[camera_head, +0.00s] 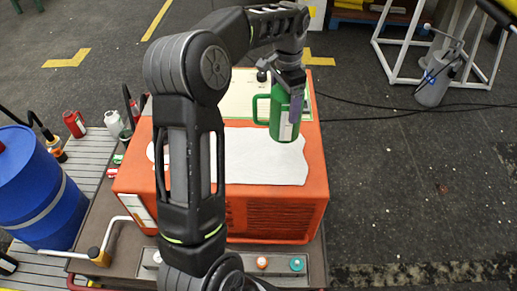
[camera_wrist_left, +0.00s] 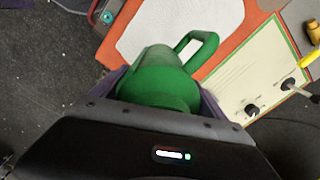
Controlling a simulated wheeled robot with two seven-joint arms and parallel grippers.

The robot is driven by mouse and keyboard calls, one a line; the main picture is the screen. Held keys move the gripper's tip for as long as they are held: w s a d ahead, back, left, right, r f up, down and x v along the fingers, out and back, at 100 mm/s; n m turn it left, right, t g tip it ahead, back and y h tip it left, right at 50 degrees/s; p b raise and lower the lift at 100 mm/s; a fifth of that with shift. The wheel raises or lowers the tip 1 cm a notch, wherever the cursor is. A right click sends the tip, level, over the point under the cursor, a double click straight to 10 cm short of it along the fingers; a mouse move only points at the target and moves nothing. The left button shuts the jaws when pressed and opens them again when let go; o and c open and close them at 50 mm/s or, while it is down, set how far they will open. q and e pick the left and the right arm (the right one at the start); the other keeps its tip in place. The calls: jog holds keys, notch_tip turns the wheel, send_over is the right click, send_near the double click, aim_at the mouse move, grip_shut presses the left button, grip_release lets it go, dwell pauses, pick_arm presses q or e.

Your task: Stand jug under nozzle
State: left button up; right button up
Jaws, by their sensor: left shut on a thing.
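A green jug (camera_head: 283,126) with a looped handle on its left and a pale label is held upright by my left gripper (camera_head: 287,100) in the head view. It shows over the white sheet on the orange machine (camera_head: 278,214); I cannot tell whether its base touches. In the left wrist view the jug (camera_wrist_left: 160,77) sits between the two purple fingers of my left gripper (camera_wrist_left: 163,95), its handle toward the upper right. I cannot make out for certain which part is the nozzle. My right gripper does not show.
A blue drum (camera_head: 40,190) stands at the left by a slatted deck with a red can (camera_head: 74,124) and a white bottle (camera_head: 114,122). A control panel with black knobs (camera_wrist_left: 252,108) lies beside the sheet. A white frame (camera_head: 394,66) and grey canister (camera_head: 433,85) stand at right. Floor between is open.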

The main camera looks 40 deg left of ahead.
aim_at(282, 128)
pick_arm(q)
jog(key=shift+f+p, duration=0.4)
jog(key=shift+f, duration=2.7)
jog(key=shift+f+p, duration=0.35)
jog(key=shift+f, duration=1.55)
jog(key=shift+f, duration=0.1)
jog(key=o, duration=1.5)
notch_tip(282, 128, up, 12)
jog(key=shift+r+b, duration=0.15)
jog(key=shift+b, duration=0.5)
